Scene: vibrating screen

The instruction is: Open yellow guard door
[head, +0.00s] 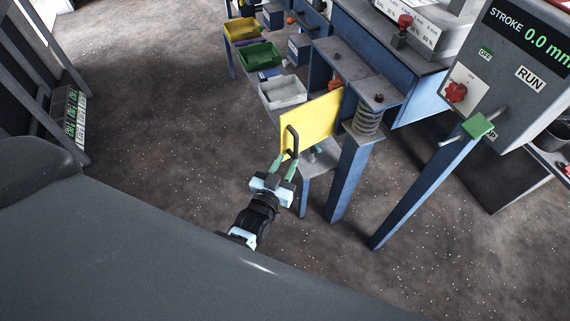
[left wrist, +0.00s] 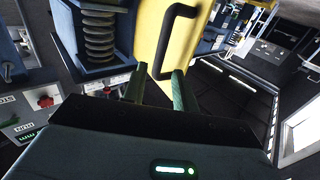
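The yellow guard door (head: 314,118) is a flat panel at the near end of the blue machine frame, with a black bar handle (head: 291,138) on its face. In the left wrist view the door (left wrist: 203,22) and the handle (left wrist: 165,38) are close ahead. My left gripper (head: 284,163) is open, with its two green fingers apart. The handle's lower end shows between or just beyond the fingertips (left wrist: 159,76); I cannot tell whether they touch it. Whether the door is fully closed is not clear. My right gripper is not in view.
A spring on a blue post (head: 350,170) stands right of the door. A control panel (head: 520,75) with a red knob is at the right.

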